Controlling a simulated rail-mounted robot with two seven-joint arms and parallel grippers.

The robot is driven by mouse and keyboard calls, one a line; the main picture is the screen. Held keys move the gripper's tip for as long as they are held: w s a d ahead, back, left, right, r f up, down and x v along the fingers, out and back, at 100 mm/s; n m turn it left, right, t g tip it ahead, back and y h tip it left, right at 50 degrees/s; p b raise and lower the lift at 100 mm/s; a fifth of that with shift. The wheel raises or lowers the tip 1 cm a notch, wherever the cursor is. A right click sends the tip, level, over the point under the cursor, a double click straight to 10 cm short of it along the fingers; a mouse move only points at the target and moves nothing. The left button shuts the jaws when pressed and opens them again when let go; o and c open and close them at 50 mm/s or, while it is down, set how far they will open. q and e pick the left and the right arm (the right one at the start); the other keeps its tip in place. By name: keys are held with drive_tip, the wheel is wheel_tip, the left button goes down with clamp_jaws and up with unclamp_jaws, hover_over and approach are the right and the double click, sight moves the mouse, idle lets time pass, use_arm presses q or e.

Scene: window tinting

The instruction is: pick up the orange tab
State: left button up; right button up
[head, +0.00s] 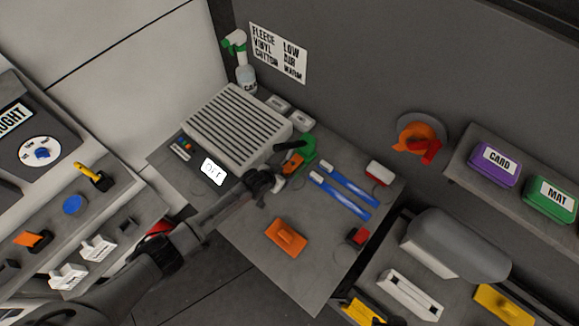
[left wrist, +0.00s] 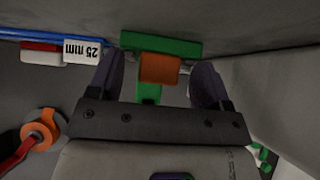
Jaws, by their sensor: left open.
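The orange tab (head: 292,163) sits against a green holder (head: 309,150) at the back middle of the grey table. My left gripper (head: 283,168) is at the tab, with its fingers apart on either side of it. In the left wrist view the orange tab (left wrist: 160,68) shows between the two dark fingertips (left wrist: 158,78), in front of the green holder (left wrist: 160,45). Gaps show on both sides of the tab, so the fingers do not appear to touch it. My right gripper is in neither view.
Two blue strips (head: 341,192) with white ends lie right of the gripper. A flat orange piece (head: 286,238) lies nearer on the table (head: 300,275). A grey ribbed box (head: 237,127) stands behind left, with a spray bottle (head: 245,78) behind it. The table's middle is mostly clear.

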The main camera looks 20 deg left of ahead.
use_arm(q)
drive_tip(key=c, duration=1)
drive_tip(key=shift+r, duration=0.1)
